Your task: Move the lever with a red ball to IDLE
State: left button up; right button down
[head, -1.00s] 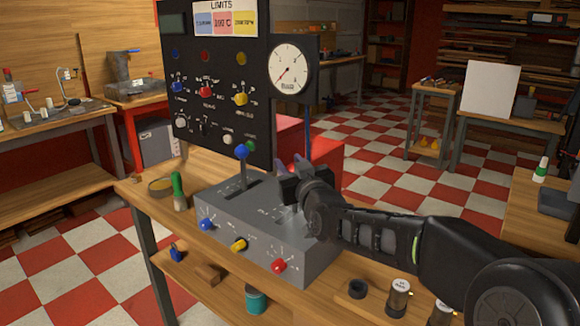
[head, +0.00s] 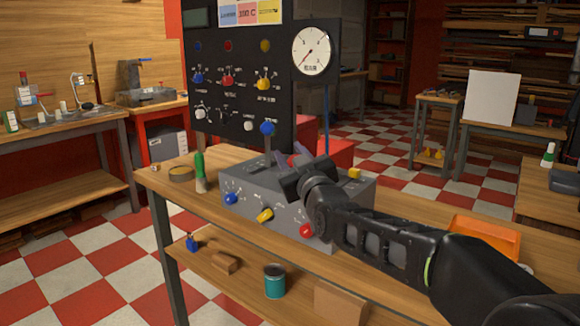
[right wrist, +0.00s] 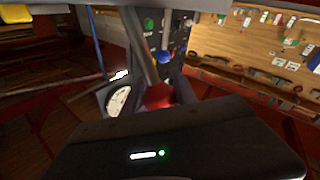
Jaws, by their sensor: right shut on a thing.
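The grey control box (head: 335,233) stands on the wooden bench. A lever with a red ball (head: 293,160) rises from its top; in the right wrist view the red ball (right wrist: 158,96) sits between the fingers. My right gripper (head: 298,164) is shut on this ball, above the middle of the box. The lever's shaft, its slot and the position labels are hidden behind the gripper, so I cannot read its setting. A second lever with a blue ball (head: 267,129) stands upright just left of the gripper; it also shows in the right wrist view (right wrist: 165,57). My left gripper is not in view.
A black panel (head: 235,105) with a round gauge (head: 312,51) stands behind the box. Blue, yellow and red knobs (head: 306,230) line the box's front. A green-topped bottle (head: 199,170) stands left of it, an orange tray (head: 484,236) to the right.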

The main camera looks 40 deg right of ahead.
jog(key=shift+a+r, duration=0.2)
jog(key=shift+a, duration=0.05)
jog(key=c, duration=1.2)
grip_release()
jog(key=shift+a, duration=0.1)
jog(key=shift+o, duration=1)
jog(key=shift+f, duration=0.1)
jog(key=v, duration=0.7)
jog(key=shift+s, duration=0.4)
